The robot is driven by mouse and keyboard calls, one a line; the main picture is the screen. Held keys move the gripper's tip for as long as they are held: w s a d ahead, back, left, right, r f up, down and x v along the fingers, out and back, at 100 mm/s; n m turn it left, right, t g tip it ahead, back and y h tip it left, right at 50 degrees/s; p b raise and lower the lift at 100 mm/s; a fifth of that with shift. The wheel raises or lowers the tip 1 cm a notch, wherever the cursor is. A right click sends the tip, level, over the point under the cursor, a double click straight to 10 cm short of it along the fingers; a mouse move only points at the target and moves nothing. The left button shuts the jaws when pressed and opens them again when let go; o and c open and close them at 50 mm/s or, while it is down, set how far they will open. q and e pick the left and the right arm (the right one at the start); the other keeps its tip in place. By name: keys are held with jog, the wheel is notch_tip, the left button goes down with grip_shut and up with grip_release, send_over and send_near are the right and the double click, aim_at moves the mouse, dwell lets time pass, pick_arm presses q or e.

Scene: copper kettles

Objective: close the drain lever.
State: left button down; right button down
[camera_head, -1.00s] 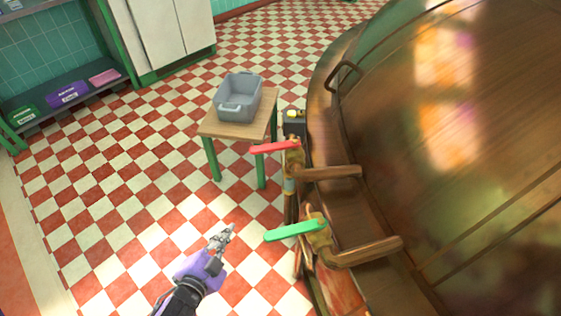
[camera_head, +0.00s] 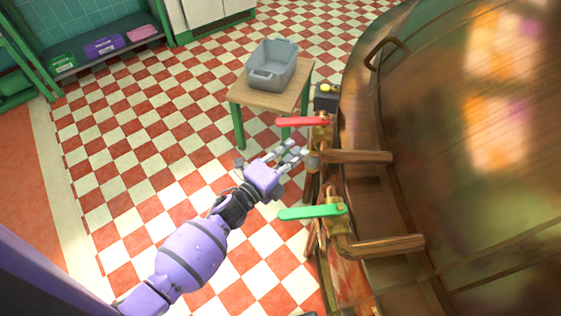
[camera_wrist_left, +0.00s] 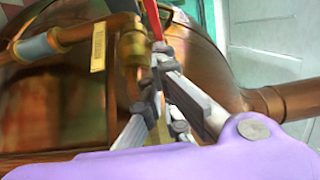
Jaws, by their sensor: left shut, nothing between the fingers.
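Two levers stick out to the left from valves on the copper kettle's pipes: a red lever (camera_head: 300,121) farther away and a green lever (camera_head: 308,212) nearer. I cannot tell from the pictures which one is the drain lever. My left gripper (camera_head: 296,151) is shut and empty, between the two levers in the head view, just below the red one. In the left wrist view, the red lever (camera_wrist_left: 153,18) shows just beyond the fingertips of my left gripper (camera_wrist_left: 161,52); whether they touch is unclear. My right gripper is not in view.
The big copper kettle (camera_head: 450,150) fills the right side, with brown pipes (camera_head: 358,157) beside the valves. A small wooden table (camera_head: 255,97) with a grey bin (camera_head: 271,70) stands behind the levers. The checkered floor (camera_head: 130,140) at left is clear.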

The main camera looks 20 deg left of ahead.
aim_at(303, 121)
pick_arm(q)
jog(key=w, duration=0.2)
jog(key=w+a, duration=0.1)
jog(key=w, duration=0.1)
jog(key=shift+w+a, duration=0.1)
jog(key=shift+w, duration=0.2)
